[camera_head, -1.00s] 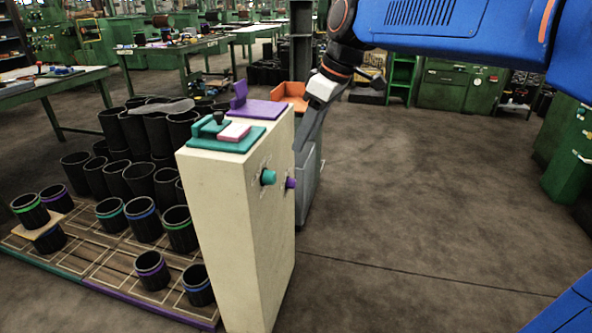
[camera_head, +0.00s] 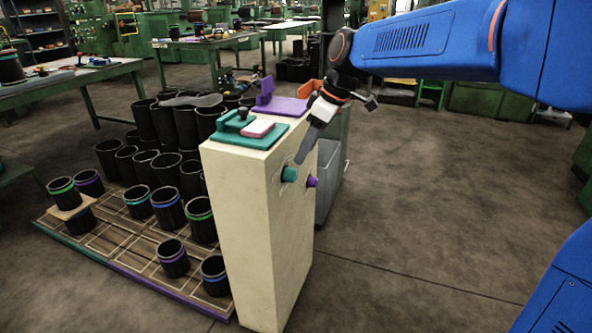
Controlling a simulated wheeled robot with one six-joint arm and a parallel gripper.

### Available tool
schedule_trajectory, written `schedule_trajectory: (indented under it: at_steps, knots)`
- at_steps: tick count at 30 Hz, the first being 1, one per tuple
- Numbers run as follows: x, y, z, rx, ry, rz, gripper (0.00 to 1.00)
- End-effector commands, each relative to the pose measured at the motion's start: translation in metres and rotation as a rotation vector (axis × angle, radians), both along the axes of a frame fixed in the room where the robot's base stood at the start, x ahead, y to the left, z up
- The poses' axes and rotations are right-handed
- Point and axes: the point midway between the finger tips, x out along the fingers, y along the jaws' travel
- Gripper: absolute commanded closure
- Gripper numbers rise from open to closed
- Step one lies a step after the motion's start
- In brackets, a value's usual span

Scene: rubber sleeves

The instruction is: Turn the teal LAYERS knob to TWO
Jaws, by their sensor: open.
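The teal knob (camera_head: 289,174) sits on the right side face of a tall cream cabinet (camera_head: 243,225). Small markings show around it, too small to read, so its setting cannot be told. My gripper (camera_head: 303,158) is just above and beside the teal knob, pointing down toward it from the upper right. It does not visibly grip the knob. The gap between its fingers is not clear from this angle. A purple knob (camera_head: 311,181) sits to the right of the teal one on the same face.
Black sleeves with coloured bands (camera_head: 167,208) stand on a gridded pallet (camera_head: 120,262) at left. A grey bin (camera_head: 328,180) stands behind the cabinet. Open floor lies to the right.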

Motion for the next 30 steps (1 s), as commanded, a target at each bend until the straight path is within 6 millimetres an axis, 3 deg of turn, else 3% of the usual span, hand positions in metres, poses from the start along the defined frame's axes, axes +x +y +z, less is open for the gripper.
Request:
schedule_trajectory:
  at_steps: [9,15,28,30]
  knots:
    - [0.006,0.02,-0.051,-0.002,0.001,0.001,0.5]
    - [0.01,0.027,-0.071,-0.001,0.0,0.001,0.5]
    - [0.011,0.03,-0.078,0.0,-0.001,0.0,0.5]
    - [0.011,0.03,-0.077,0.0,-0.001,0.0,0.66]
